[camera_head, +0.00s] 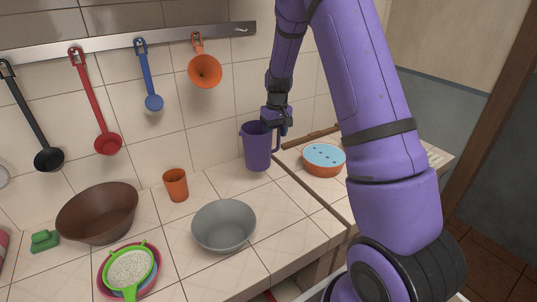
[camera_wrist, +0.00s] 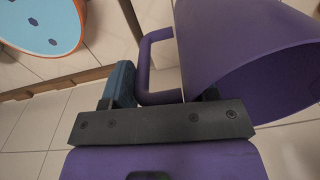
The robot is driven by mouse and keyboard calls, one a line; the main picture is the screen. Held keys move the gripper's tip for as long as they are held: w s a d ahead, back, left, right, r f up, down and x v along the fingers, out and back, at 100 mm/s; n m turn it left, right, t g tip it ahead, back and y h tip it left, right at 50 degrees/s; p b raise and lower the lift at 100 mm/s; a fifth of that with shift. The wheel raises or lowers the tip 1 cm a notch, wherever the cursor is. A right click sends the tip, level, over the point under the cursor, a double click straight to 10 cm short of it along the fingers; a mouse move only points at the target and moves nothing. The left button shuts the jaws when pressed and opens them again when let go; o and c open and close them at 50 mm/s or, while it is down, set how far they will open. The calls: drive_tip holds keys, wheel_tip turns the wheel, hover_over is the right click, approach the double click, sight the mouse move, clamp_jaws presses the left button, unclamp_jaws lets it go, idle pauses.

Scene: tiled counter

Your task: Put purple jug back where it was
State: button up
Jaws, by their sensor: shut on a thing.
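The purple jug (camera_head: 257,148) is at the back of the tiled counter, near the wall. It looks upright, and I cannot tell whether its base touches the counter. My gripper (camera_head: 276,122) is at the jug's upper right, shut on it. In the wrist view the jug (camera_wrist: 235,45) fills the upper right, with its open mouth facing right and its handle on the left. My gripper (camera_wrist: 160,105) has a blue finger beside the handle; the other finger is mostly hidden by the jug.
An orange bowl with a blue spotted top (camera_head: 323,159) stands right of the jug, beside a wooden rail (camera_head: 310,137). An orange cup (camera_head: 176,185), grey bowl (camera_head: 224,225), brown bowl (camera_head: 97,213) and green strainer (camera_head: 130,270) stand left. Utensils hang from a rack (camera_head: 120,38). Counter between cup and jug is clear.

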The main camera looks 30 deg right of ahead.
sight(275, 150)
drive_tip(key=shift+f, duration=3.15)
drive_tip(key=o, duration=1.2)
drive_tip(key=shift+c, duration=0.2)
